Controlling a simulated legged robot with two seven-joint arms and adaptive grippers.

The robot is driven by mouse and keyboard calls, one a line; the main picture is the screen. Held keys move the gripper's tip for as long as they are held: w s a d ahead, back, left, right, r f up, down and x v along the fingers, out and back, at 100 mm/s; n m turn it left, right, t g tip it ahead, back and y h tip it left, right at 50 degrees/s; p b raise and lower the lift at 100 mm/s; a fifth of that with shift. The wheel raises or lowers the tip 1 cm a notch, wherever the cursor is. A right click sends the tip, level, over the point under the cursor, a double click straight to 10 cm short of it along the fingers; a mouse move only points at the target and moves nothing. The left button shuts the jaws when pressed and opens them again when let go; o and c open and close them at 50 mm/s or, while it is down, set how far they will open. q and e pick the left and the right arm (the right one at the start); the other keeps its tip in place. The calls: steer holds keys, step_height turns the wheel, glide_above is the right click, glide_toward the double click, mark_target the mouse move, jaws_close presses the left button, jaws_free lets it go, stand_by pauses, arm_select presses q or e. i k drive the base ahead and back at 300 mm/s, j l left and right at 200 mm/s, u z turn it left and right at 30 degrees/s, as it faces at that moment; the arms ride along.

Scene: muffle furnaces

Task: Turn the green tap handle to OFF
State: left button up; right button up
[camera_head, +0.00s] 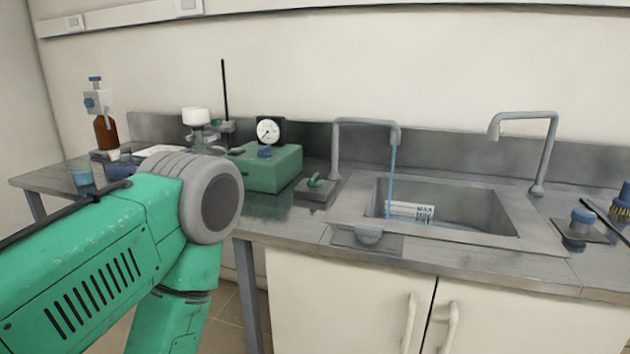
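A small green tap handle (315,181) sits on a grey base plate on the bench, left of the sink. The left grey tap (365,121) arches over the sink (450,205), and a thin blue stream of water (391,180) runs from its spout into the basin. A white label with dark print shows inside the basin. My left arm, green with a grey round joint, fills the lower left, but its gripper is out of the frame. My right arm and gripper are not visible. No gripper is seen touching the handle.
A green box with a dial gauge (269,131) stands left of the handle. A brown bottle (106,133) stands far left. Bench around the handle's front is clear.

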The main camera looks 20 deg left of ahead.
mark_target(314, 182)
steer(key=j+z, duration=0.3)
steer(key=j, duration=0.35)
steer(key=j+z, duration=0.25)
steer(key=j, duration=0.4)
